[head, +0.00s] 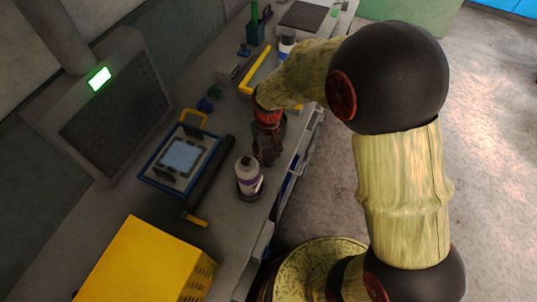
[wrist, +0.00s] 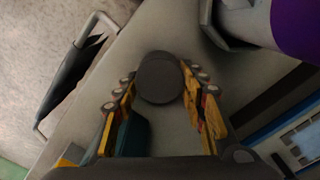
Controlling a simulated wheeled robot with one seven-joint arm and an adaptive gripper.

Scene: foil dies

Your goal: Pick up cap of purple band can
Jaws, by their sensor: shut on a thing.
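The can with a purple band (head: 248,175) stands upright on the bench, its white body in a dark round holder. In the wrist view its white side and purple band (wrist: 296,28) show at the upper right, apart from my fingers. A dark grey round cap (wrist: 160,78) lies between my fingertips. My gripper (wrist: 160,88) is shut on this cap, with a finger on each side. In the head view my gripper (head: 266,155) points down just behind and right of the can. The cap cannot be made out clearly there.
A blue-framed tray (head: 150,180) and a long dark bar (head: 210,178) lie left of the can. A yellow box (head: 145,265) stands at the near end. A white bottle (head: 287,45) stands farther back. The bench's front edge runs close by my gripper's right.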

